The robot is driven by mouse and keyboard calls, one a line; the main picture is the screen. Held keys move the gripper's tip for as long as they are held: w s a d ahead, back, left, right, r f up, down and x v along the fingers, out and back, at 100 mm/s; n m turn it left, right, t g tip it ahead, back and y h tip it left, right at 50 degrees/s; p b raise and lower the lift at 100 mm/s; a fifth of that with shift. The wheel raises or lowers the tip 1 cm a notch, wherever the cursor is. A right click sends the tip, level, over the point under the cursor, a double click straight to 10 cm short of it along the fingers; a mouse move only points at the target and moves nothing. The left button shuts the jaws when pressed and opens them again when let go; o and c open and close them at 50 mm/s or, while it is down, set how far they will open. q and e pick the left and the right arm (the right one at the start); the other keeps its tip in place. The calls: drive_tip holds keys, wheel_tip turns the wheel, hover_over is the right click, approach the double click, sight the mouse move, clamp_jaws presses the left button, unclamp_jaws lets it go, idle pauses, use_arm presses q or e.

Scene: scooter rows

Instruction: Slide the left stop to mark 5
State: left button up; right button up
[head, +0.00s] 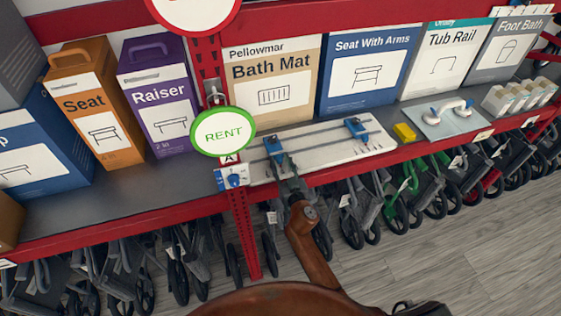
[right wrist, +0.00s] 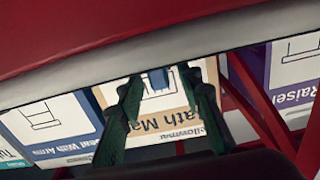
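A pale board (head: 335,147) with a rail lies near the shelf's front edge. Two blue stops sit on it: the left stop (head: 272,146) and the right stop (head: 356,128). Marks on the board are too small to read. My right gripper (head: 284,164) is at the left stop, from the front, and covers part of it. In the right wrist view, my right gripper's fingers (right wrist: 163,84) stand apart, with the blue left stop (right wrist: 158,79) between their tips and gaps visible on both sides. My left gripper is not in view.
A green RENT sign (head: 223,132) and red post (head: 243,235) stand just left of the board. Boxes, including Bath Mat (head: 272,82), line the shelf behind. A yellow block (head: 404,132) lies right of it. Folded wheeled walkers (head: 400,200) crowd below.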

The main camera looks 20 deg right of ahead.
clamp_jaws()
idle(0.3)
idle(0.4)
